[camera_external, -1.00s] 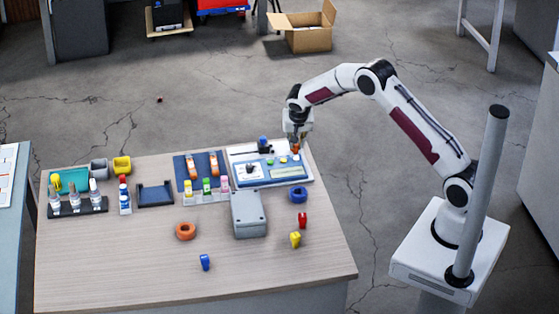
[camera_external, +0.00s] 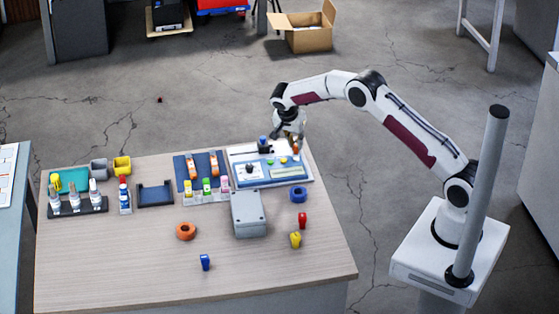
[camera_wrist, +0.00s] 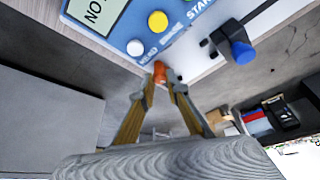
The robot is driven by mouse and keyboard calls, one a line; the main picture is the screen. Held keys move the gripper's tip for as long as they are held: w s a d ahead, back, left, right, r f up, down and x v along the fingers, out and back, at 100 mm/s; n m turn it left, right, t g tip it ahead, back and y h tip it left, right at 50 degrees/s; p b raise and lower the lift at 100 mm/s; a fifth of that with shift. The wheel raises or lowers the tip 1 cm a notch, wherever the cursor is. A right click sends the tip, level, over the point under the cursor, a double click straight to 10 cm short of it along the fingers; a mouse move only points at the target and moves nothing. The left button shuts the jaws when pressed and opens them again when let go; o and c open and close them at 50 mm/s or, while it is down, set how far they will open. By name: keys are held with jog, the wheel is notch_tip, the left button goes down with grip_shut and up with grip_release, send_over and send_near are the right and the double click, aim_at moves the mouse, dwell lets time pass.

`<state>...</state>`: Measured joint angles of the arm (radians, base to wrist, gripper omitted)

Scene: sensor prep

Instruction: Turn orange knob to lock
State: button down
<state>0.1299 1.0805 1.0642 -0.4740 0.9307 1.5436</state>
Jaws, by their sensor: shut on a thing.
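The orange knob (camera_wrist: 164,74) sits at the edge of the blue panel in the wrist view. My gripper (camera_wrist: 165,80) has its two fingertips closed on it, one on each side, and they hide part of it. In the external view the knob (camera_external: 295,148) is a small orange spot directly under my gripper (camera_external: 296,141), at the right end of the device. Any lock marking beside the knob is too small or hidden to read.
The blue panel (camera_wrist: 132,15) carries a yellow button (camera_wrist: 157,21), a white button (camera_wrist: 135,47) and a display. A blue-capped lever or knob (camera_wrist: 242,50) stands close by. A grey box (camera_external: 249,214) and a blue ring (camera_external: 298,194) lie in front of the device.

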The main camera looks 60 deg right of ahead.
aim_at(295, 146)
jog(key=shift+f, duration=0.15)
jog(key=c, duration=2)
grip_release()
jog(key=shift+a+r, duration=0.1)
jog(key=shift+r, duration=0.15)
jog(key=shift+a+r, duration=0.2)
jog(key=shift+r, duration=0.25)
jog(key=shift+v, duration=0.9)
jog(key=a, duration=0.4)
jog(key=s+a, duration=0.1)
jog(key=a, duration=0.3)
jog(key=s+a, duration=0.1)
jog(key=a, duration=0.2)
jog(key=shift+s+a+f, duration=0.1)
jog(key=shift+a, duration=0.3)
